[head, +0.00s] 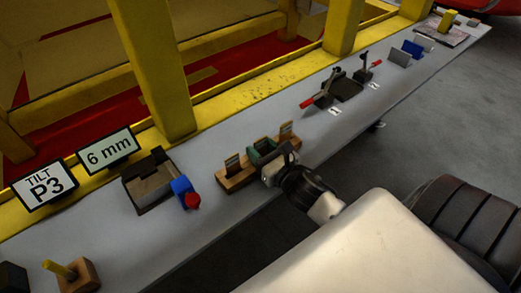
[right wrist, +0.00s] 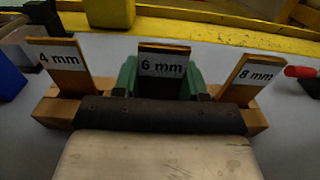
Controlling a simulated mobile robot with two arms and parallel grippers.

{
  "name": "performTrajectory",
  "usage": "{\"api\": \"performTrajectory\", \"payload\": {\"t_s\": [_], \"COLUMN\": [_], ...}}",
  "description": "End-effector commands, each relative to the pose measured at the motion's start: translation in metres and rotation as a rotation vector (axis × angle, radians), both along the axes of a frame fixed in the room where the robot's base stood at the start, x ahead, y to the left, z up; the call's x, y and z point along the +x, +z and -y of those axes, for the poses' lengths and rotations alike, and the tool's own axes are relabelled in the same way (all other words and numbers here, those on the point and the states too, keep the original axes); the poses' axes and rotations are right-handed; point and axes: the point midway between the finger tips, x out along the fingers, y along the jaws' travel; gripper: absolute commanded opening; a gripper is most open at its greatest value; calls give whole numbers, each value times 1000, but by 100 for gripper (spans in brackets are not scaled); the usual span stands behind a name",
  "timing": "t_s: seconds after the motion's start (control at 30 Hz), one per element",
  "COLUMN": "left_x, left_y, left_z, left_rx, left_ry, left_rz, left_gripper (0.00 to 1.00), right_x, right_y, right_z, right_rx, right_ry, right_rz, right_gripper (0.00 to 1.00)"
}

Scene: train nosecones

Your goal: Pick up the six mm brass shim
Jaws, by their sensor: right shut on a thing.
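The six mm brass shim (right wrist: 163,62) stands upright in the middle of a wooden rack, its white "6 mm" label facing the right wrist camera. My right gripper (head: 262,152) has green fingers, one on each side of this shim, and is shut on it. The shim looks still at the rack; whether its lower edge is clear of the slot is hidden by the dark gripper body. The 4 mm shim (right wrist: 60,68) stands to its left and the 8 mm shim (right wrist: 246,80) to its right. My left gripper is not in view.
The wooden rack (head: 236,180) sits on a long grey bench. A "6 mm" sign (head: 108,150), a "TILT P3" sign (head: 44,190), a dark fixture (head: 150,200) and a blue block with a red knob (head: 193,201) are left. Red-handled clamps (head: 322,98) stand farther right. Yellow posts line the back.

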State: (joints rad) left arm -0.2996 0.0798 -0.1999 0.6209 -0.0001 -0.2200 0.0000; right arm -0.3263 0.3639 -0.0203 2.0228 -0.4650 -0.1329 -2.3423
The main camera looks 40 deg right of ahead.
Motion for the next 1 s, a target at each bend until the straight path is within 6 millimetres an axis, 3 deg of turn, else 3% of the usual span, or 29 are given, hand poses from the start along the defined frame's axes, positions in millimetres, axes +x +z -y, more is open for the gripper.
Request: {"api": "performTrajectory", "payload": {"t_s": [0.27,0.53,1.0], "left_x": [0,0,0], "left_y": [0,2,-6], "left_z": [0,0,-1], "left_rx": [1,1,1], "left_ry": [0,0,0], "left_rz": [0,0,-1], "left_gripper": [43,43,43], "right_x": [0,-1,-66], "right_y": [7,46,97], "right_z": [0,1,68], "right_rx": [-3,-8,-4], "right_ry": [2,4,2], "right_rz": [3,6,-2], "right_gripper": [13,13,13]}}
